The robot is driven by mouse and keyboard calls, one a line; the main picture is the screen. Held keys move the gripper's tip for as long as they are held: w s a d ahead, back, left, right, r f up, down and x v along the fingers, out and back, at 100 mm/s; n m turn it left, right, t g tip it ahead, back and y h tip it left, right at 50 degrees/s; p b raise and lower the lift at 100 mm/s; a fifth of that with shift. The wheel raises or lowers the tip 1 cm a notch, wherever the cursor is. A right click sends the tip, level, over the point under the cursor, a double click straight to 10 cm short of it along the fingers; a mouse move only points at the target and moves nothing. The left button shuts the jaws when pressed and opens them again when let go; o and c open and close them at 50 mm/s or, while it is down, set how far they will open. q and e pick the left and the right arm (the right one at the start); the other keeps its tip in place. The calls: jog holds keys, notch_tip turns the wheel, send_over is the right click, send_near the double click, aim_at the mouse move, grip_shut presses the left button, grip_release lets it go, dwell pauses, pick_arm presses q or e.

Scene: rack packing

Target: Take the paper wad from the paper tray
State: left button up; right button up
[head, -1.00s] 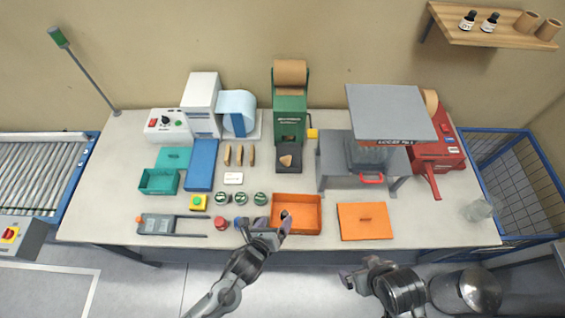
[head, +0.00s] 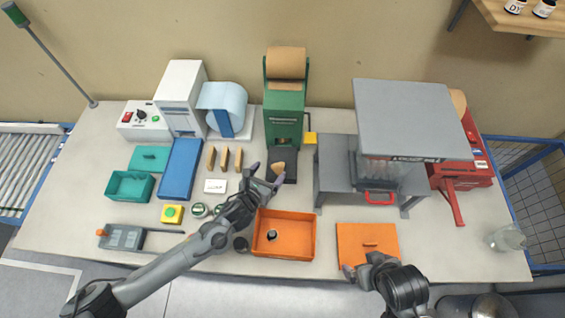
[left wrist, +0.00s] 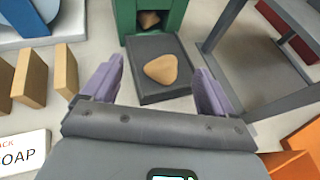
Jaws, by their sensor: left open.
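The paper wad (head: 279,168) is a tan, rounded lump lying on the dark grey paper tray (head: 290,157) in front of the green paper dispenser (head: 284,112). In the left wrist view the wad (left wrist: 160,69) lies on the tray (left wrist: 150,93), seen between the two purple fingers. My left gripper (head: 268,172) is open and empty, its fingertips at the near edge of the tray with the wad just beyond. My right gripper (head: 362,265) is by the orange lid at the table's front; its jaws are too small to judge.
A grey stand (head: 330,160) rises right of the tray. Three tan blocks (head: 224,160) and a white card (head: 215,186) are to the left. An orange lid (head: 367,238) lies front right.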

aim_at(277, 165)
pick_arm(q)
jog(key=shift+w+d+f+b, duration=0.25)
jog(key=shift+w+f, duration=0.15)
jog(key=shift+f, duration=0.1)
jog(key=shift+w+d+f+b, duration=0.15)
jog(key=shift+w+f+b, duration=0.05)
jog(key=shift+w+f, duration=0.2)
jog(key=shift+d+r+x, duration=0.1)
jog(key=shift+d+x, duration=0.05)
jog(key=shift+x, duration=1.5)
jog(key=shift+d+r+x, duration=0.15)
jog(key=shift+d+x, duration=0.05)
jog(key=shift+x, duration=1.5)
jog(key=c, duration=1)
